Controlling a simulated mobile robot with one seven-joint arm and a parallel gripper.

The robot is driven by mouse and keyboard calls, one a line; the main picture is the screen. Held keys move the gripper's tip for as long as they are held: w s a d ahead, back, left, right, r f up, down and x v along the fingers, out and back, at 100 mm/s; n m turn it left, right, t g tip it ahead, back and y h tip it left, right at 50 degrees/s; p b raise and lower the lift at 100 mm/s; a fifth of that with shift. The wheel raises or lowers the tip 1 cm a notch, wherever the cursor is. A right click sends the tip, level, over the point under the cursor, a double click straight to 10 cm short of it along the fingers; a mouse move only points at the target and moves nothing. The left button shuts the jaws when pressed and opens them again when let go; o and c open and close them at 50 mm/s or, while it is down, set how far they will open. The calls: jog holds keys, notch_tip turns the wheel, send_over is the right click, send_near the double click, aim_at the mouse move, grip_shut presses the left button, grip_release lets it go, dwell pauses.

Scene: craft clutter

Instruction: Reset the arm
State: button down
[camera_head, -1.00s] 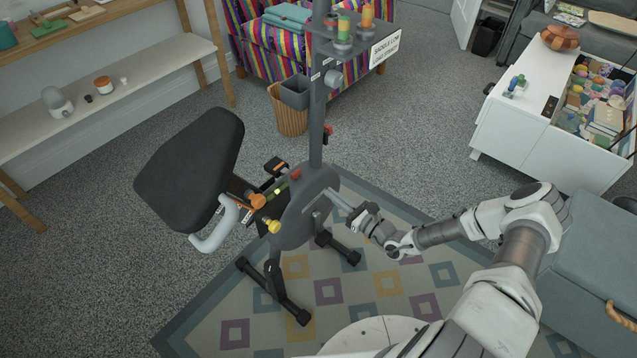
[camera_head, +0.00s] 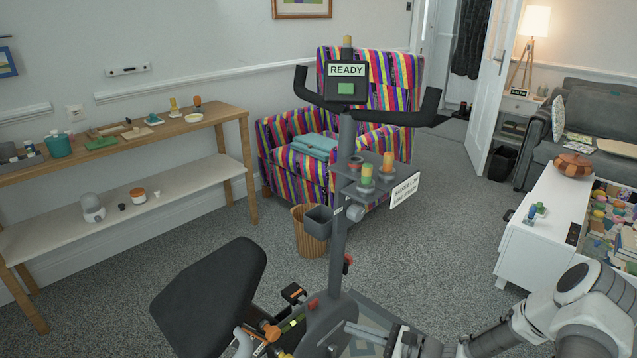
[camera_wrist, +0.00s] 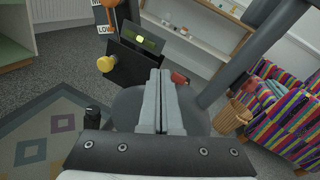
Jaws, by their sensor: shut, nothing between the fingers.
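My gripper (camera_head: 350,327) is low in the head view, beside the grey body of an exercise bike (camera_head: 328,318). In the wrist view my gripper (camera_wrist: 160,74) has its two fingers pressed together with nothing between them. They point toward the dark bike body (camera_wrist: 190,110), and I cannot tell whether they touch it. A yellow knob (camera_wrist: 106,64) and a red part (camera_wrist: 180,78) of the bike lie either side of the fingertips. My arm reaches in from the lower right of the head view.
The bike has a black seat (camera_head: 213,297), a "READY" display (camera_head: 347,70) and a small shelf with pegs. A white cabinet (camera_head: 543,220) stands right, a wooden table (camera_head: 110,140) left, and a striped armchair (camera_head: 400,90) behind. Grey carpet (camera_head: 430,250) between is open.

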jog(key=s+d+r+n+g+h, duration=0.2)
jog(key=s+r+n+h, duration=0.7)
jog(key=r, duration=0.7)
jog(key=s+d+r+n+g+h, duration=0.2)
jog(key=s+r+n+h, duration=0.3)
jog(key=s+r+n, duration=0.8)
notch_tip(320, 180, up, 24)
jog(key=s+m+t+p, duration=0.1)
jog(key=p, duration=1.7)
jog(key=shift+s+d+m+t+h, duration=0.3)
jog(key=shift+d+m+t+h, duration=0.05)
jog(key=shift+m+t+h, duration=0.05)
jog(key=shift+f, duration=0.15)
